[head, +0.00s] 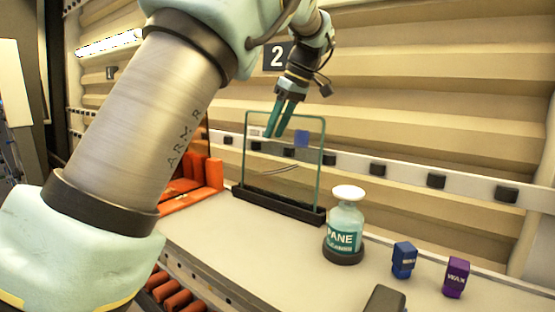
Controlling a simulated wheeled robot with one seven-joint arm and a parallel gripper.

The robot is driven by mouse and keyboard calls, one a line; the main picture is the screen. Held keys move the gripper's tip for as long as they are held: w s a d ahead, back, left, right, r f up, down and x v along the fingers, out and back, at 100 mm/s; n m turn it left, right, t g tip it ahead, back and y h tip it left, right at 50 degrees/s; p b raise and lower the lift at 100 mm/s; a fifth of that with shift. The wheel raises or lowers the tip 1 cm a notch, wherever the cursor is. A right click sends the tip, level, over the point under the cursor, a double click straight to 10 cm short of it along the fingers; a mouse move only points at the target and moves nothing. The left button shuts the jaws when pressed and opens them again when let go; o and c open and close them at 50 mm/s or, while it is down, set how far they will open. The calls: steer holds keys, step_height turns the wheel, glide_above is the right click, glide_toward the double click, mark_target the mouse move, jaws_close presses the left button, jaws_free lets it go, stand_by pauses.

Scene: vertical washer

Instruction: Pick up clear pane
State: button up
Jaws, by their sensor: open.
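The clear pane (303,174) stands upright on the bench in a dark base (277,204). It has a thin green edge, and the wall behind shows through it. A small blue square (301,139) and faint streaks show within its outline; I cannot tell if they are on the glass or behind it. My gripper (276,134) points down with its two green fingers at the upper left part of the pane, overlapping its top edge in the view. The fingers are apart with nothing seen between them. I cannot tell whether they touch the pane or straddle its edge.
A "PANE" cleaner bottle (345,230) with a white top stands right of the pane. A blue box (403,259) and a purple wax box (456,277) stand farther right. An orange rack (207,176) is on the left. The bench front centre (270,255) is clear.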

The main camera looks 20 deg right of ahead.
steer(key=shift+f, duration=0.25)
stand_by(0.5)
jaws_close()
steer(key=shift+r, duration=0.15)
stand_by(1.3)
